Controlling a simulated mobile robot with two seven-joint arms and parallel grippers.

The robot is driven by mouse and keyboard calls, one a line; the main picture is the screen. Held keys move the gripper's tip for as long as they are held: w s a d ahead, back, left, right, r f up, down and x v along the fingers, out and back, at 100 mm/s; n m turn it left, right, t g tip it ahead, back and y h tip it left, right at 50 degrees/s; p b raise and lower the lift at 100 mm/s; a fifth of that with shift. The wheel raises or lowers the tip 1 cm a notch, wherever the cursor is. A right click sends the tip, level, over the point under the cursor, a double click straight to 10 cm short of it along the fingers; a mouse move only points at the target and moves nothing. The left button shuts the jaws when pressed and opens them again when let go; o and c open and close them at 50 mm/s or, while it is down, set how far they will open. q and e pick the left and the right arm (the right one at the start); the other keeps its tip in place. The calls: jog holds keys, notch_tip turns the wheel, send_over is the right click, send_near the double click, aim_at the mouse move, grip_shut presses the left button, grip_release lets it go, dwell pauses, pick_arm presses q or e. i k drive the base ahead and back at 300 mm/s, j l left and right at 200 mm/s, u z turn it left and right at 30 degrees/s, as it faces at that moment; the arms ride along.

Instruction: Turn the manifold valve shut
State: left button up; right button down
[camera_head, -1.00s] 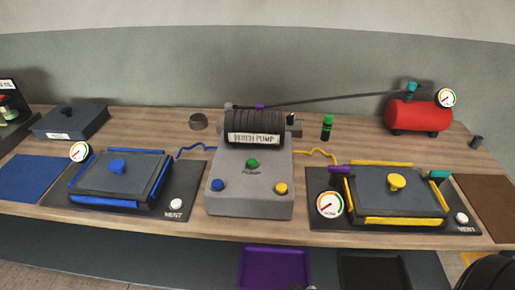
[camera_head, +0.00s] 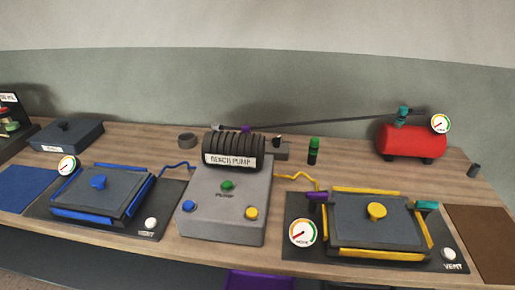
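The grey bench pump (camera_head: 222,205) stands mid-table with a ribbed black motor (camera_head: 233,149) labelled BENCH PUMP. On its top are a green knob (camera_head: 227,185), a blue knob (camera_head: 189,206) and a yellow knob (camera_head: 251,213). A blue hose (camera_head: 177,166) runs from it to the left mould and a yellow hose (camera_head: 297,178) to the right mould. A teal fitting (camera_head: 403,113) sits on the red tank (camera_head: 411,141). No part is readably marked as the manifold valve, so I cannot tell which it is. Neither gripper is in view.
The blue-edged mould (camera_head: 113,182) with a gauge (camera_head: 67,165) lies left. The yellow-edged mould (camera_head: 350,219) with a gauge (camera_head: 302,233) lies right, with purple (camera_head: 317,196) and teal (camera_head: 427,206) pieces at its corners. A green-capped bottle (camera_head: 313,151) stands behind the pump.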

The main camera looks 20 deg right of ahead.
aim_at(276, 141)
jog(key=k+l, duration=0.1)
jog(key=l, duration=0.4)
jog(key=k+l, duration=0.1)
jog(key=l, duration=0.4)
jog(key=k+l, duration=0.1)
jog(key=l, duration=0.35)
